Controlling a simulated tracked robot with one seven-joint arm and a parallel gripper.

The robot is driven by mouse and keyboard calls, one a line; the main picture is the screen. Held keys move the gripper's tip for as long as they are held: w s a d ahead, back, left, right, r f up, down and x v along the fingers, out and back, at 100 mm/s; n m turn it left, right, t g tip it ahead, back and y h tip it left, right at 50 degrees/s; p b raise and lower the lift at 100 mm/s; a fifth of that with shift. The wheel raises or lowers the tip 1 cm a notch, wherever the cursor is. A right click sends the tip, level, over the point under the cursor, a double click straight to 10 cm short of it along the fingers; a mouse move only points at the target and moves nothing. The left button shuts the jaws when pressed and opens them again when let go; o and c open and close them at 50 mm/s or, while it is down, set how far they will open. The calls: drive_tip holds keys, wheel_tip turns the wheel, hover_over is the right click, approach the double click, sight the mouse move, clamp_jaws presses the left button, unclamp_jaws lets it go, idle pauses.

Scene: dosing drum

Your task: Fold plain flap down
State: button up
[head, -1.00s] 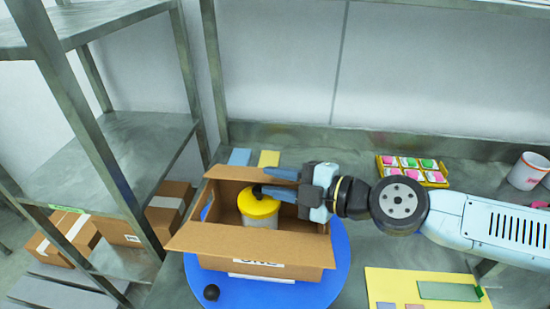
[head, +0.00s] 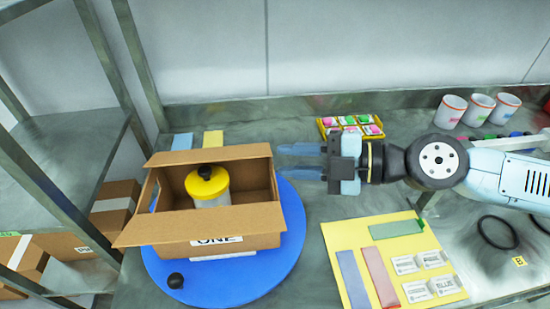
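An open cardboard box (head: 170,232) with a label reading "ONE" on its front stands on a blue round disc (head: 295,215). Its near flap (head: 200,224) sticks outward along the front edge. Another flap (head: 240,152) stands up along the back edge. I cannot tell which one is the plain flap. Inside is a pale drum with a yellow lid (head: 215,187) and a black knob. My gripper (head: 290,161) is right of the box, close to its back right corner, fingers pointing left, apart and empty.
A yellow board (head: 330,235) with coloured strips and cards lies to the right. A tray of coloured pieces (head: 350,127) and several white cups (head: 450,110) are behind. A metal shelf (head: 60,165) stands left.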

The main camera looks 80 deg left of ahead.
drive_tip(key=shift+w+d, duration=0.1)
drive_tip(key=shift+w, duration=0.15)
drive_tip(key=shift+c, duration=0.3)
